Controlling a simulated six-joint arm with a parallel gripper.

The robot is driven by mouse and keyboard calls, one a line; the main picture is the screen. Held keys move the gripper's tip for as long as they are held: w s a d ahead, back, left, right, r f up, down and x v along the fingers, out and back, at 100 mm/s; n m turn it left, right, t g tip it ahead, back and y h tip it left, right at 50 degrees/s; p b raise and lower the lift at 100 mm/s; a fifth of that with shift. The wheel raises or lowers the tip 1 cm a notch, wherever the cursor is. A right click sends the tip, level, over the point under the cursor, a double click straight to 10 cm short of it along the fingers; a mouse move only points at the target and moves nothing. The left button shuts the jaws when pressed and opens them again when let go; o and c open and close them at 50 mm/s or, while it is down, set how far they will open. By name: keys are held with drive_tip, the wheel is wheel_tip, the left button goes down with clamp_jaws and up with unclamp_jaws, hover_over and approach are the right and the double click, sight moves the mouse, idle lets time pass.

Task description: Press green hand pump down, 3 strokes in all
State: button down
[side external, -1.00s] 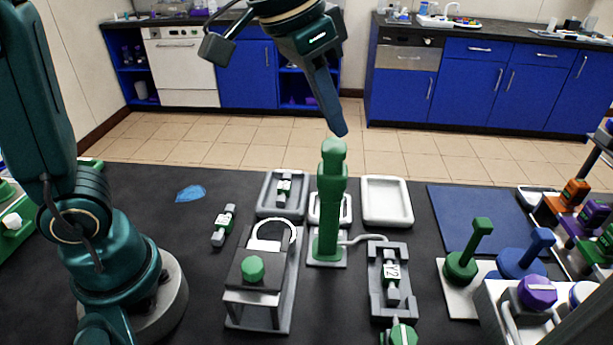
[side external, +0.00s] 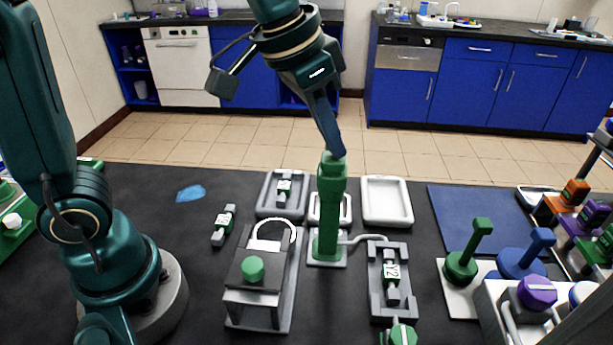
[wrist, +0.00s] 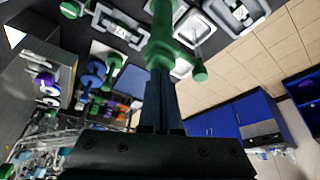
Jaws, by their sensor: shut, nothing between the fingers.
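The green hand pump (side external: 329,210) stands upright on a small pale base in the middle of the table in the side view. My gripper (side external: 338,152) is shut and empty. Its fingertips are at the top of the pump and appear to touch the pump's head from above. The head sits low, close to the pump's collar. In the wrist view the shut fingers (wrist: 160,75) meet the green pump (wrist: 162,35), and the exact contact is partly hidden.
Left of the pump is a grey stand with a green knob (side external: 253,269). To the right are a grey cradle holding a vial (side external: 391,280), a white tray (side external: 409,202), and green (side external: 462,265) and blue (side external: 521,262) levers. A blue mat (side external: 440,198) lies behind the levers.

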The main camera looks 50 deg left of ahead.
drive_tip(key=shift+f, duration=0.1)
drive_tip(key=shift+r, duration=1.65)
drive_tip(key=shift+f, duration=1.7)
drive_tip(key=shift+r, duration=1.7)
wheel_tip(320, 180, up, 6)
drive_tip(key=shift+r, duration=0.1)
